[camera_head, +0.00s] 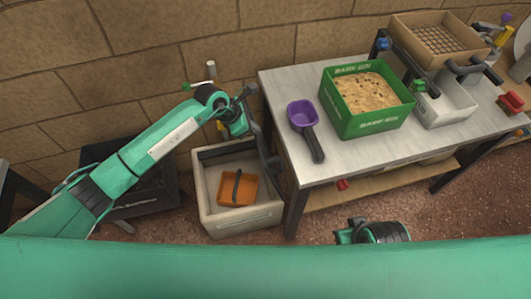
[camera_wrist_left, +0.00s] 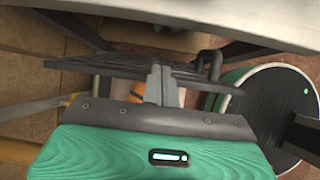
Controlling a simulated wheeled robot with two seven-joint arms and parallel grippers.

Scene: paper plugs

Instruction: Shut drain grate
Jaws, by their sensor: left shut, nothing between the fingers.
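The drain grate (camera_wrist_left: 110,64) is a dark slatted panel in the left wrist view, just beyond my left fingers. In the head view a dark upright piece (camera_head: 268,152) at the right rim of the pale basin (camera_head: 241,222) looks like the same grate, raised and seen nearly edge-on. My left gripper (camera_wrist_left: 161,86) is shut and empty, its fingertips close to the grate; I cannot tell whether they touch. In the head view my left wrist is above the basin's back right, its fingertips not clear. An orange tray (camera_head: 245,191) with a dark handle lies inside the basin.
A metal-topped table (camera_head: 282,92) stands right of the basin, its edge and leg close to my left gripper. It bears a purple scoop (camera_head: 302,115) and a green box (camera_head: 368,126) of bark. A brick wall (camera_head: 150,50) is behind. A dark stand (camera_head: 150,193) is left.

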